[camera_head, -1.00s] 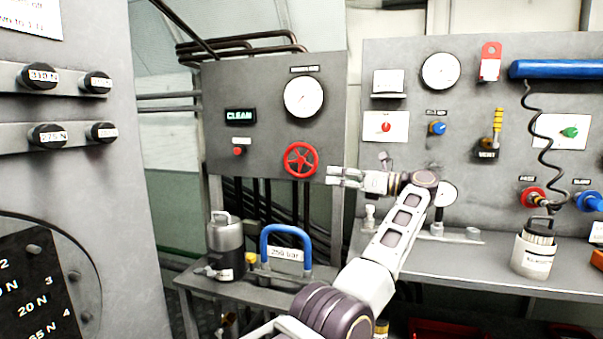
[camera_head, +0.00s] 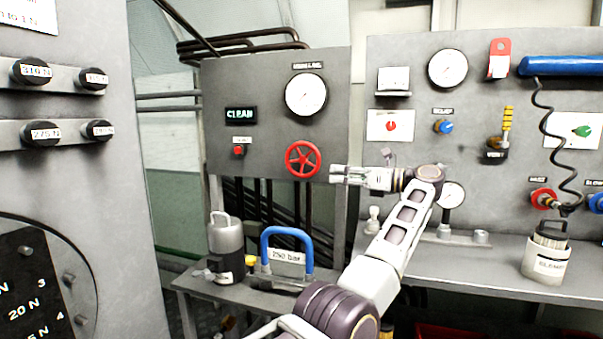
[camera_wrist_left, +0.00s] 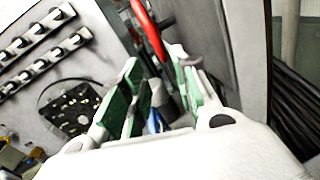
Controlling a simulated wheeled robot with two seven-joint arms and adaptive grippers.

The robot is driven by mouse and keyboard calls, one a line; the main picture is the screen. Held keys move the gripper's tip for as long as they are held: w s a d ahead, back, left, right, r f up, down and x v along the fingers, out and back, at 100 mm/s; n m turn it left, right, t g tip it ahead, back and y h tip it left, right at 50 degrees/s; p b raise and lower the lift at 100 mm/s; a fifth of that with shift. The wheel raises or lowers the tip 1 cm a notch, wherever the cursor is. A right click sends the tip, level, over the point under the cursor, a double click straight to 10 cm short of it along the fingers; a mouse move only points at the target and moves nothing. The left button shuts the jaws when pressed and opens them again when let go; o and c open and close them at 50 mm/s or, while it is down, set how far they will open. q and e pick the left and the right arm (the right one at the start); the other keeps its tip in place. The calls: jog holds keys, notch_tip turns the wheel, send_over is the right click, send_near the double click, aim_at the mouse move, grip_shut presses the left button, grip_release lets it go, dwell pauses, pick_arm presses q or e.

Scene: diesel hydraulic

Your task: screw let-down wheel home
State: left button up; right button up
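The red let-down wheel (camera_head: 303,159) is mounted on the grey panel below a round white gauge. Part of a red rim (camera_wrist_left: 150,32), apparently the wheel, shows beyond the fingers at the top of the left wrist view. My left gripper (camera_head: 334,174) points left, with its tips just right of and slightly below the wheel in the head view. Its green-padded fingers (camera_wrist_left: 160,95) are apart with nothing held between them. Contact with the wheel cannot be made out. My right gripper is out of view.
Below the wheel, a shelf (camera_head: 222,297) holds a grey canister (camera_head: 225,245) and a blue-handled block (camera_head: 287,240). A panel with gauges, valves and a blue bar (camera_head: 570,66) stands right. A grey cabinet (camera_head: 110,190) with labelled black knobs is at left.

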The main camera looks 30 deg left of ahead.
aim_at(301, 173)
pick_arm(q)
jog(key=a, duration=0.2)
jog(key=a+b, duration=0.1)
jog(key=shift+s+a+f, duration=0.15)
jog(key=shift+a, duration=0.25)
jog(key=a+b, duration=0.2)
jog(key=a, duration=0.5)
jog(key=shift+s+a, duration=0.2)
jog(key=shift+a+b, duration=0.3)
jog(key=shift+a, duration=0.5)
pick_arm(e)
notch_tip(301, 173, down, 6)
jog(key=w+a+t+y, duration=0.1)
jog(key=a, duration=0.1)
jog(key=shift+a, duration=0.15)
pick_arm(q)
grip_shut()
